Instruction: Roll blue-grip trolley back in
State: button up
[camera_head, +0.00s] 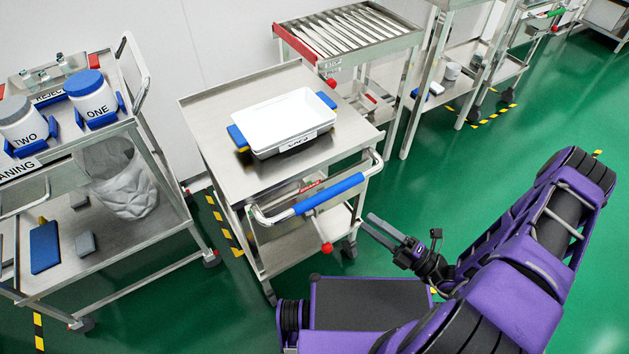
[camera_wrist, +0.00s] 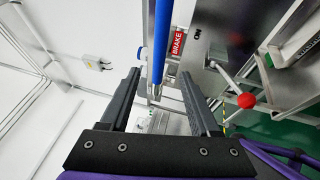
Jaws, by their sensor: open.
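The blue-grip trolley (camera_head: 225,165) is a steel cart standing out from the wall, left of my arm. Its push handle has a blue grip (camera_head: 328,194) facing me; this grip also shows in the wrist view (camera_wrist: 161,40), appearing between the open fingers. My gripper (camera_head: 375,229) is open and empty, below and to the right of the blue grip, and looks apart from it. A red BRAKE label (camera_wrist: 178,43) and a red ball knob (camera_wrist: 246,101) are on the trolley; the knob hangs low at its front (camera_head: 327,248). The trolley carries a white tray (camera_head: 279,127) with blue handles.
A cleaning trolley (camera_head: 165,150) with jars and a clear bag stands at the left. A roller-topped table (camera_head: 345,50) stands behind. Yellow-black floor tape (camera_head: 224,228) runs left of the trolley. The green floor at the right (camera_head: 500,140) is largely free.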

aim_at(324, 191)
jog(key=x, duration=1.7)
jog(key=shift+s+a+f, duration=0.1)
grip_shut()
dwell(0.7)
